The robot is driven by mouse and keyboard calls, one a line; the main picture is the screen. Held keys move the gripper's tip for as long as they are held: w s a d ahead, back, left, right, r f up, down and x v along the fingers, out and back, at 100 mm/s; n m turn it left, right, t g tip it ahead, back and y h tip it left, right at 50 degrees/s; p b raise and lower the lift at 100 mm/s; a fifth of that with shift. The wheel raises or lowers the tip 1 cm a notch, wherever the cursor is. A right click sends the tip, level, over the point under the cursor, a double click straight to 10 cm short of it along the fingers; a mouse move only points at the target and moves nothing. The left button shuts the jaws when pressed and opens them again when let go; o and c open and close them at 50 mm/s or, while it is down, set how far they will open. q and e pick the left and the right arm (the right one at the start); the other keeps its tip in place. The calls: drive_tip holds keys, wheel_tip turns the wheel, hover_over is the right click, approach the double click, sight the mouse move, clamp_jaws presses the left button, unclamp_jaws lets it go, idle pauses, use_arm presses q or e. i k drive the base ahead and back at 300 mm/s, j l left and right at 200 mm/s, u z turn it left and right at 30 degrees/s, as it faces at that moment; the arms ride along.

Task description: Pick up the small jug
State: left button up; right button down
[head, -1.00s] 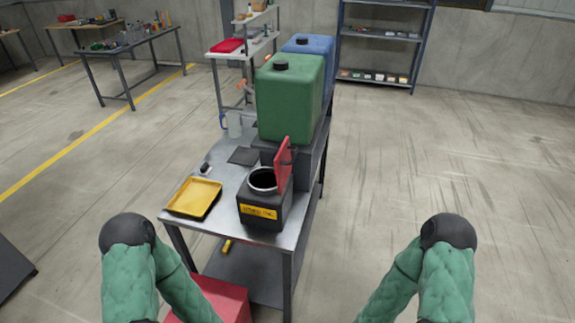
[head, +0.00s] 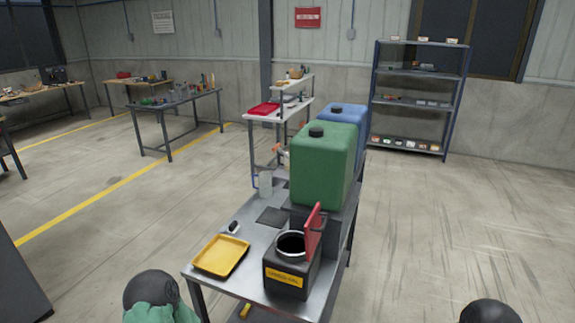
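The small jug (head: 266,184) is pale and translucent and looks upright. It stands at the far left part of the metal table (head: 252,213), left of the green canister (head: 322,165). A bit of blue shows at its left side, perhaps its handle. I cannot see what either gripper holds.
A black box (head: 288,275) with a round opening and a raised red lid (head: 314,232) stands at the near edge. A yellow tray (head: 221,256) lies left of it. A blue canister (head: 345,117) stands behind the green one. Open floor lies on both sides.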

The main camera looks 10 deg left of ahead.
sight(286, 164)
drive_tip(key=j+u, duration=0.1)
drive_tip(key=u, duration=3.7)
drive_tip(key=i+z, duration=0.35)
drive_tip(key=i+j+z, duration=0.1)
drive_tip(key=i+z, duration=0.25)
drive_tip(key=i, duration=0.2)
drive_tip(key=i+j+z, duration=0.35)
drive_tip(key=i+l+z, duration=0.1)
drive_tip(key=i+z, duration=0.25)
drive_tip(key=i, duration=0.3)
drive_tip(key=i+j+z, duration=0.1)
drive_tip(key=i+z, duration=0.3)
drive_tip(key=i, duration=0.2)
drive_tip(key=i+j+z, duration=0.35)
drive_tip(key=i, duration=0.25)
drive_tip(key=i+l+z, duration=0.25)
drive_tip(key=i+z, duration=0.15)
drive_tip(key=i+l+z, duration=0.15)
drive_tip(key=i+z, duration=0.6)
drive_tip(key=i+j+z, duration=0.1)
drive_tip(key=i+z, duration=0.45)
drive_tip(key=i, duration=0.55)
drive_tip(key=i+z, duration=0.2)
drive_tip(key=i, duration=0.5)
drive_tip(key=i+j+z, duration=0.15)
drive_tip(key=i, duration=1.5)
drive_tip(key=i+l, duration=0.1)
drive_tip(key=i, duration=0.85)
